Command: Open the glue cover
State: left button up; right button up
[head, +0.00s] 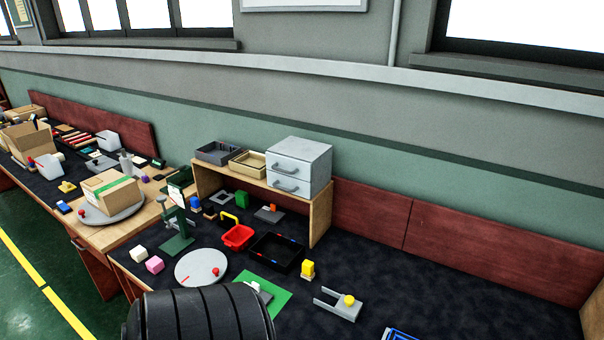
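I cannot make out for certain which thing is the glue or its cover. A small yellow piece with a pale part (307,270) stands on the dark work surface, right of a black tray. A grey forked plate with a round yellow knob (348,301) lies further right and nearer. A pale bottle-like shape (127,163) stands on the left-hand part of the bench and is too small to identify. Neither of my grippers shows in the head view.
A black tray (257,257), a red basket (238,237) and a grey round plate (189,279) crowd the middle. A wooden shelf (321,215) carries a grey drawer unit (312,152). The dark work surface (460,290) is mostly clear at the right.

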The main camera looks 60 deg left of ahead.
aim_at(347, 305)
jog(key=k+l+u, duration=0.1)
jog(key=u, duration=1.45)
jog(key=i+j+u, duration=0.15)
jog(key=i+j, duration=0.1)
jog(key=j, duration=0.05)
